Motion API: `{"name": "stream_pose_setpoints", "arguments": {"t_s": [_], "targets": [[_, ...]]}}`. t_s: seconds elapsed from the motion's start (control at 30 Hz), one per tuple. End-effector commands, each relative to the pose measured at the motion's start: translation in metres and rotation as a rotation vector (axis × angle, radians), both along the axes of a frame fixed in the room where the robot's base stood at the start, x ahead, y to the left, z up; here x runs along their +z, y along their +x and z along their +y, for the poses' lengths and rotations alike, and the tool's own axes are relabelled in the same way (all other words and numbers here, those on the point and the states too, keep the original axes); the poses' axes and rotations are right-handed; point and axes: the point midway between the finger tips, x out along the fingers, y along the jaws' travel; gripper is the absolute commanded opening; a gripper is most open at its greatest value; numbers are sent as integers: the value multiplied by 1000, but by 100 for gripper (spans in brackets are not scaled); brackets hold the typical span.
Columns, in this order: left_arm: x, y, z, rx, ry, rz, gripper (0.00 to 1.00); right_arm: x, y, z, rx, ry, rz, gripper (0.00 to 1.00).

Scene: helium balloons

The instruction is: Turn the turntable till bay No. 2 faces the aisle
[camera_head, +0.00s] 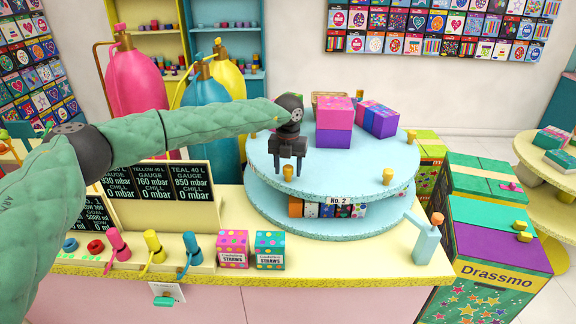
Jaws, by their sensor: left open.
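The round light-blue turntable (345,168) has two tiers and stands on the counter. The label No. 2 (340,201) shows on its near side, with several small coloured packets in the bay beside and below it. Orange pegs stand on the upper disc: one at the near left (288,172), one at the right (388,176) and one at the far right (411,136). My left gripper (288,172) is open, pointing down over the near-left peg, its fingers appearing on either side of it. I cannot tell whether they touch it. My right gripper is out of view.
Pink-and-purple boxes (335,121) sit on the upper disc. A pale-blue dispenser (427,240) stands close to the disc's right. Two straw boxes (233,249) and coloured valves (153,246) line the counter front. Gas cylinders (137,78) stand behind my left arm. Large cartons (497,245) stand at right.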

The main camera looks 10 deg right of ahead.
Motion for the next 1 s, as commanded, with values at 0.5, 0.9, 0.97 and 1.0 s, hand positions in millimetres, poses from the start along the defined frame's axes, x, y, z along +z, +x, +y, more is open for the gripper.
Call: {"name": "stream_pose_setpoints", "arguments": {"t_s": [0.5, 0.9, 0.97, 1.0], "targets": [[-8, 0, 0, 0, 0, -1, 39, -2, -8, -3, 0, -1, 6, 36], [-10, -1, -1, 2, -1, -1, 0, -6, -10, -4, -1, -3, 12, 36], [-11, -2, -2, 7, -1, -1, 0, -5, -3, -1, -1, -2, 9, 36], [-12, -3, -3, 11, -1, -1, 0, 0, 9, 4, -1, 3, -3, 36]]}}
